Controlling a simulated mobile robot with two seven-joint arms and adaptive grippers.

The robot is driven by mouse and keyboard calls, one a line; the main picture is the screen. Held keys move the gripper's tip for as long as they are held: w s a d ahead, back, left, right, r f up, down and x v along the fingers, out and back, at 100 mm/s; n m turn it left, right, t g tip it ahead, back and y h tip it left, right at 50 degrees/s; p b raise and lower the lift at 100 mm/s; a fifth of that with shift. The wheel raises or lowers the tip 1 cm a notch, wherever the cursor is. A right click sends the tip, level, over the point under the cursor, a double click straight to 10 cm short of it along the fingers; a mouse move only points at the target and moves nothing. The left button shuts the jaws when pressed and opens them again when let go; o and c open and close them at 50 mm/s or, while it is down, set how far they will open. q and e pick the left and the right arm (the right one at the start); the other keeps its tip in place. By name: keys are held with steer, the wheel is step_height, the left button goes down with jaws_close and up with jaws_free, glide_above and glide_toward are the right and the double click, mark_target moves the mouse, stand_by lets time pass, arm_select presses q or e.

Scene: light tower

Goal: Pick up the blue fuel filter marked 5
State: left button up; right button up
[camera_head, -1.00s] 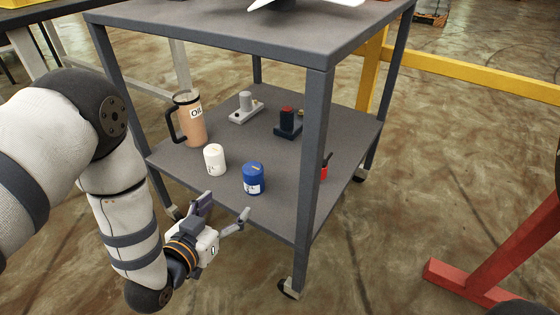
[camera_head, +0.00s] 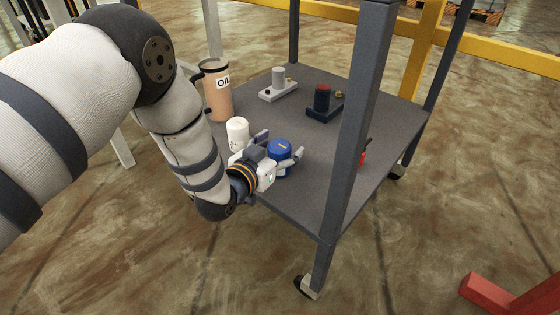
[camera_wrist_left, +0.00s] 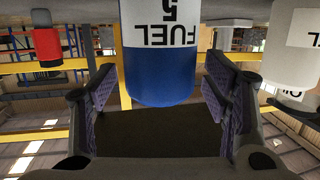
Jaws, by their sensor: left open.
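The blue fuel filter (camera_head: 280,148) stands upright on the lower shelf of a grey cart, near its front edge. In the left wrist view, which looks upside down, the blue filter (camera_wrist_left: 158,75) has a white label reading FUEL 5. My left gripper (camera_head: 281,153) is open, with one finger on each side of the filter. In the wrist view a gap shows between the filter and each finger (camera_wrist_left: 160,90). The gripper partly hides the filter in the head view. My right gripper is not in view.
A white filter (camera_head: 237,132) stands close on the left, beside a finger. An oil jug (camera_head: 217,98) is behind it. A grey part (camera_head: 278,85) and a dark, red-topped part (camera_head: 322,105) lie farther back. A small red item (camera_head: 363,155) is right, behind the cart's front post (camera_head: 355,130).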

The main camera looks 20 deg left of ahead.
arm_select(q)
steer(key=c, duration=1.5)
steer(key=shift+r, duration=0.1)
steer(key=shift+c, duration=0.2)
